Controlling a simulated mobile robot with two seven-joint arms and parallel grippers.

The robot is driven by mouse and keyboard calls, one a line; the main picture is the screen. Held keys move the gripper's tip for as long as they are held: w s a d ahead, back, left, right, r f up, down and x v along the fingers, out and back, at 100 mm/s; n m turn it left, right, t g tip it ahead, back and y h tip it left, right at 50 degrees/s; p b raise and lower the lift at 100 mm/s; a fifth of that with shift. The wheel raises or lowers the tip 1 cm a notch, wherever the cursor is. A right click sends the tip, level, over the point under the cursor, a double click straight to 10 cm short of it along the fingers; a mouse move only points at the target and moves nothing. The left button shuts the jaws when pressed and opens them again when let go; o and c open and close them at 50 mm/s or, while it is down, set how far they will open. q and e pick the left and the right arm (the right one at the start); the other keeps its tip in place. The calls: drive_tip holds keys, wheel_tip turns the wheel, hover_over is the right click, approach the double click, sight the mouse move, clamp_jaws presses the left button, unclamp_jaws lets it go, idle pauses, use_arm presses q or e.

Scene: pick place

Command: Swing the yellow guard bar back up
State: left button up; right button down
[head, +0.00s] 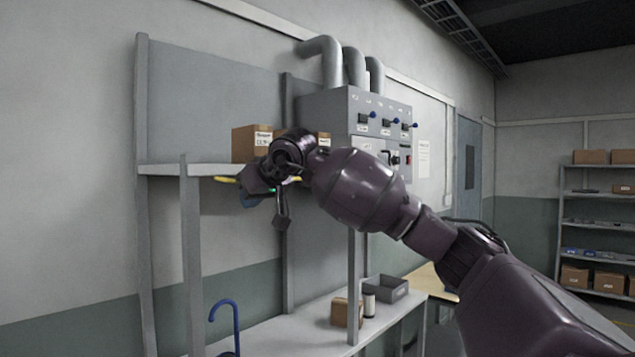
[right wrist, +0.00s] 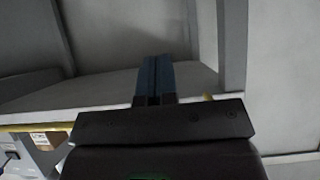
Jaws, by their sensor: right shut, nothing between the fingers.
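The yellow guard bar (head: 225,179) shows at the front edge of the upper shelf in the head view, roughly level, with its middle hidden behind my right gripper. In the right wrist view the bar (right wrist: 30,127) runs across the picture along the pale shelf edge, partly covered by the gripper body. My right gripper (head: 248,200) is at the bar, in front of the shelf. Its blue fingers (right wrist: 152,62) are shut together with nothing between them and reach across the line of the bar. I cannot tell whether they touch it. My left gripper is not in view.
The upper shelf (head: 160,170) carries cardboard boxes (head: 243,144). A grey control cabinet (head: 335,108) with blue-tipped levers stands right of them.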

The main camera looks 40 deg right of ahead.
drive_tip(key=shift+r, duration=0.1)
drive_tip(key=shift+r+p, duration=1.2)
drive_tip(key=shift+r, duration=1.25)
drive_tip(key=shift+w+r, duration=0.15)
drive_tip(key=shift+r, duration=0.2)
drive_tip(key=shift+w+r, duration=0.15)
drive_tip(key=shift+r, duration=0.4)
drive_tip(key=shift+w+r, duration=0.15)
drive_tip(key=shift+r, duration=0.4)
